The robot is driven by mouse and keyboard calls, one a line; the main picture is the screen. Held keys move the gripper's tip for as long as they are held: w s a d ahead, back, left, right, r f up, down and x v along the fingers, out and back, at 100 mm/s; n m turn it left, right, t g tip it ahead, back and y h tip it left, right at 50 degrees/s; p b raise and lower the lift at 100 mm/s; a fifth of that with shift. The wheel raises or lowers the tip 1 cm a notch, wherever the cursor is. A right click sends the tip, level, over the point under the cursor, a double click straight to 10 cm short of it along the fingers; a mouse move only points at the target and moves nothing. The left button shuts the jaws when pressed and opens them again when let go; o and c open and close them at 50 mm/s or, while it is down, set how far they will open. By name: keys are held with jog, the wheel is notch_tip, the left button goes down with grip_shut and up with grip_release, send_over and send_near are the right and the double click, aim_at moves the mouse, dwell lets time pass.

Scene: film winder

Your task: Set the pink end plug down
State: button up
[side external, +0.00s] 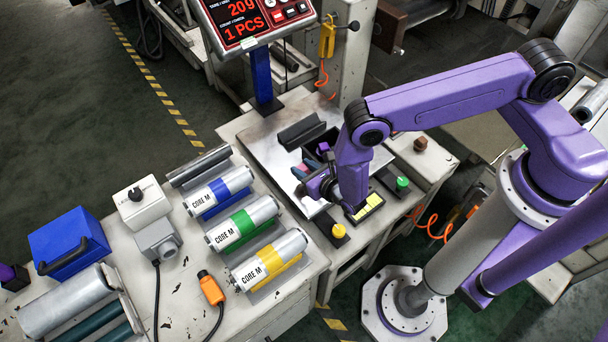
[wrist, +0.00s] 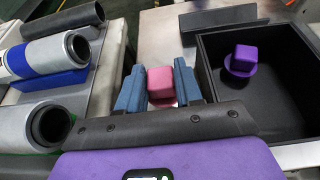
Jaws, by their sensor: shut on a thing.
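The pink end plug (wrist: 160,82) is between the two blue fingers of my gripper (wrist: 159,88) in the wrist view, its square knob upward and a wider part below. The fingers are shut on it. In the side view my gripper (side external: 303,169) is low over the metal scale plate (side external: 258,150), just left of a black open box (side external: 312,148). The plug is mostly hidden there by my wrist, and I cannot tell whether its underside touches the plate. A purple end plug (wrist: 243,61) lies inside the black box, which the wrist view shows at right (wrist: 288,128).
Three silver rollers with blue (side external: 218,192), green (side external: 242,223) and yellow (side external: 270,261) bands lie on cradles at left. A yellow plug (side external: 338,230) and a green plug (side external: 402,183) stand near the front edge. The scale display (side external: 240,15) reads 1 PCS.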

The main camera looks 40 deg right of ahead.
jog(key=shift+f, duration=1.55)
jog(key=o, duration=1)
jog(key=shift+f, duration=0.15)
